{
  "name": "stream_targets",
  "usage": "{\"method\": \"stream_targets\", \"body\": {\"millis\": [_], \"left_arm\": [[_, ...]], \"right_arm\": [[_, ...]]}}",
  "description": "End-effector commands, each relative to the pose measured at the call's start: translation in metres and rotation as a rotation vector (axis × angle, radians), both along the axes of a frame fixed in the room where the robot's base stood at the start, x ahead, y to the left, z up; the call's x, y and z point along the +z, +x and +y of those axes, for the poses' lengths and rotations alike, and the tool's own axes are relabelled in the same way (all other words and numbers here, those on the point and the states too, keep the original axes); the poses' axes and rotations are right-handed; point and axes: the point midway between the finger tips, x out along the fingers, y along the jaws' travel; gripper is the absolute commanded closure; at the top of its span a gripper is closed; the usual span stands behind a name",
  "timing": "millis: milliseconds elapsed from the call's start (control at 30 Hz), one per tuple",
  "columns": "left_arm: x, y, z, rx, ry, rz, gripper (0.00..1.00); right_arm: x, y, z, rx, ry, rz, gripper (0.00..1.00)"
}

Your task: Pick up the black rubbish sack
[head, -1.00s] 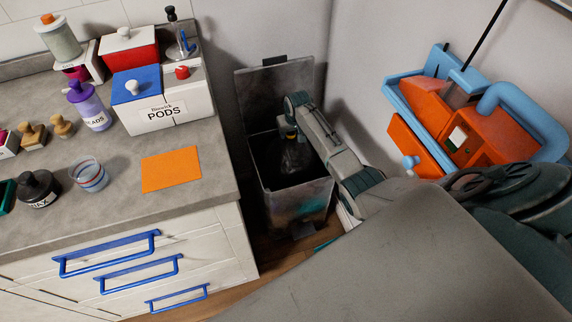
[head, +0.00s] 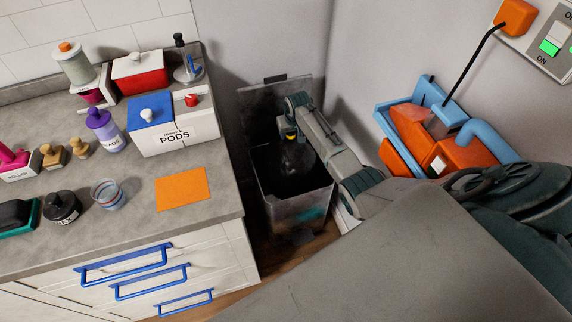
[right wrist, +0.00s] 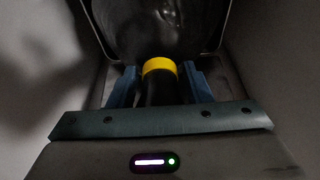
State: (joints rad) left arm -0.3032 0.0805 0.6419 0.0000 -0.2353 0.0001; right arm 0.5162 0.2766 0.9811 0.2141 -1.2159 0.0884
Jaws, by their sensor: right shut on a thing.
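The black rubbish sack (head: 296,158) hangs with its body inside the open metal bin (head: 296,208). A yellow band is around its neck. In the right wrist view the sack (right wrist: 165,30) spreads out beyond the yellow band. My right gripper (head: 291,134) is above the bin and shut on the sack's neck; in the right wrist view its blue fingers (right wrist: 160,88) sit on both sides of the neck. The sack's underside is hidden by the bin wall. My left gripper is not in view.
The bin's lid (head: 275,98) stands open against the wall. A grey worktop (head: 135,215) with a pods box (head: 176,135), bottles and an orange cloth (head: 181,189) is on the left. An orange and blue unit (head: 440,135) is at the right wall.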

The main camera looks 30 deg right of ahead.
Motion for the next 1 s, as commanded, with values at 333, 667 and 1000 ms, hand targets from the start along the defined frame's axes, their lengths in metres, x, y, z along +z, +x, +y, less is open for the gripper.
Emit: {"method": "stream_targets", "body": {"millis": [333, 667, 1000], "left_arm": [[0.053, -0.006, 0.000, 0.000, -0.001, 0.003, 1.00], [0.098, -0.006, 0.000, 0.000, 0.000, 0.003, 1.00], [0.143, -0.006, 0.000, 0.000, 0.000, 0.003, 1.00]], "right_arm": [[0.057, 0.002, 0.000, 0.000, -0.001, -0.005, 0.92], [0.101, 0.002, 0.000, 0.000, -0.001, -0.005, 0.92], [0.147, 0.002, 0.000, 0.000, -0.001, -0.005, 0.92]]}}
